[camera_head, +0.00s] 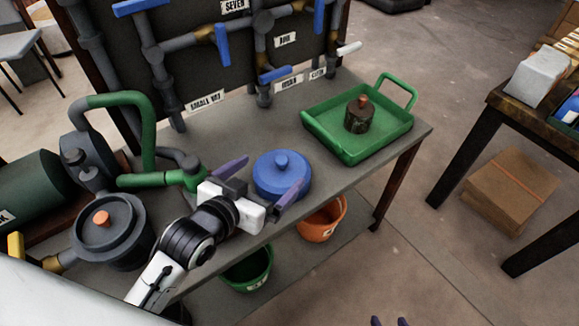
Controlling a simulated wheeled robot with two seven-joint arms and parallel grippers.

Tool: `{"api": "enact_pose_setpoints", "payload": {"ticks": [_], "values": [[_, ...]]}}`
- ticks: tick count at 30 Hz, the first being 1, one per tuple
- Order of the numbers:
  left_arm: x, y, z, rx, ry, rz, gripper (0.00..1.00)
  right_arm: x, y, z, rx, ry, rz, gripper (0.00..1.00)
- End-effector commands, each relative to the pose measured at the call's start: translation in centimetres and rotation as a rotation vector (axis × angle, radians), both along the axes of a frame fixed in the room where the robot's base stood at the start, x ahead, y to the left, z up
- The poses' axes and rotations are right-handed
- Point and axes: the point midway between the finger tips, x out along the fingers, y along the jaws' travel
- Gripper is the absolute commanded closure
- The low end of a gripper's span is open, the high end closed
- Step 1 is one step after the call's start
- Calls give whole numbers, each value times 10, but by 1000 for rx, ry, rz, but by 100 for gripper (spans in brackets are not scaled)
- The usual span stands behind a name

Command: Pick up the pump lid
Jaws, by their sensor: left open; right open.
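A round blue lid (270,182) with a knob on top lies on the grey workbench; it may be the pump lid. My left gripper (274,171) is open, with its purple fingers pointing toward the blue lid. One fingertip is near the lid's left edge, and the other overlaps its lower right side in the picture. I cannot tell whether either touches it. Only the purple fingertips of my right gripper (389,321) show at the bottom edge, apart and empty.
A green tray (346,153) holding a dark, orange-topped cylinder (358,116) stands at the bench's right end. Pipes with blue valve handles (222,44) rise behind. A green pipe (147,132) stands left. Orange (318,229) and green (247,275) buckets sit below. Bare bench separates lid and tray.

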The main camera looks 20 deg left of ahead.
Motion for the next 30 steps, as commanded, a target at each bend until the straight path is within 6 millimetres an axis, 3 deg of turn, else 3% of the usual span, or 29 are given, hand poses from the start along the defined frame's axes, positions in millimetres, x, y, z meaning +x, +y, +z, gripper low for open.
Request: {"api": "enact_pose_setpoints", "payload": {"ticks": [3,11,19,29,30], "values": [[20,-3,-7,0,-4,1,0,0,0,-2,1,-1,1,60],[40,-6,-17,3,-3,1,0,1,0,-2,0,-2,1,60],[73,-9,-37,3,-6,0,0,2,0,-5,0,-5,1,60],[81,-10,-41,5,-4,0,0,2,0,-5,-1,-6,2,60],[81,-10,-41,5,-4,0,3,2,0,-4,-1,-6,2,60]]}}
